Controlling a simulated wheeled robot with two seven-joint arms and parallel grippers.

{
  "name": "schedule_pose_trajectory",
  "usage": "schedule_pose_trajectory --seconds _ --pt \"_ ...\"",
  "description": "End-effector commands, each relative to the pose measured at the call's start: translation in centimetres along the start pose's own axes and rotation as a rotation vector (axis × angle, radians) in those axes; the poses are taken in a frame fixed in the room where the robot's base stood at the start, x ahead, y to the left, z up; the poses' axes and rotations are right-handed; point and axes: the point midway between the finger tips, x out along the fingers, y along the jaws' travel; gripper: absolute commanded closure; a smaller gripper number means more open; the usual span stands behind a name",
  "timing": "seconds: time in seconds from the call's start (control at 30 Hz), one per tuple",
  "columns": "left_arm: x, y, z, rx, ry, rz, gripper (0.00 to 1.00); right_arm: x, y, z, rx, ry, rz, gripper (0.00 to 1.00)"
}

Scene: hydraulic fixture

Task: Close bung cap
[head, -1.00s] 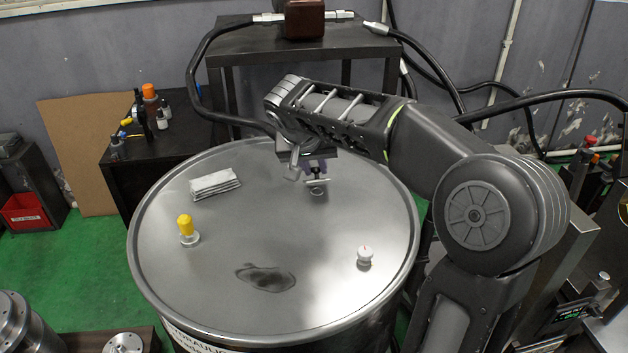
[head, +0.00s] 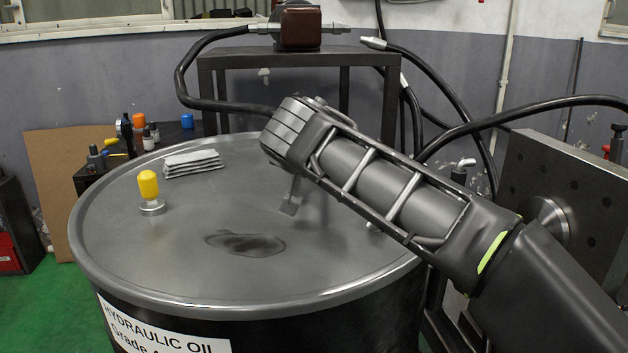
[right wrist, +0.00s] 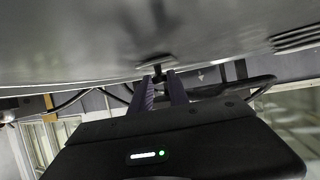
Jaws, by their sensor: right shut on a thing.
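The oil drum (head: 110,255) stands upright, its grey lid filling the middle of the head view. A yellow-topped fitting (head: 149,190) stands on the lid's left side. My left gripper is not in view.
A dark stand (head: 300,62) with hoses is behind the drum. Bottles (head: 140,122) stand on a table behind left.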

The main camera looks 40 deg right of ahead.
Motion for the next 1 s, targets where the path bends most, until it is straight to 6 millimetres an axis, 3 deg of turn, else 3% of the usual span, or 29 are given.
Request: schedule_pose_trajectory --seconds 0.03,0.17,0.2,0.47,0.77,1.0 --pt "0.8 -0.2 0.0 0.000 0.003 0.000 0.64 0.2 0.0 0.5 0.003 0.009 -0.001 1.00" --pt "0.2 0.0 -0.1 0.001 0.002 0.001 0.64 0.0 0.0 0.0 0.002 0.004 -0.001 1.00" --pt "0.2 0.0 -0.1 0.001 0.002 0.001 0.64 0.0 0.0 0.0 0.002 0.004 -0.001 0.78" --pt "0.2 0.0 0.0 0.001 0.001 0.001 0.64 0.0 0.0 0.0 0.001 0.003 0.000 0.57" --pt "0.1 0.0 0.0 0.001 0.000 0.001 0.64 -0.2 0.0 0.0 0.001 0.004 -0.001 0.57" --pt "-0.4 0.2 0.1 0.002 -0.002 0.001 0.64 -2.9 0.0 -0.2 0.000 0.006 -0.002 0.57"
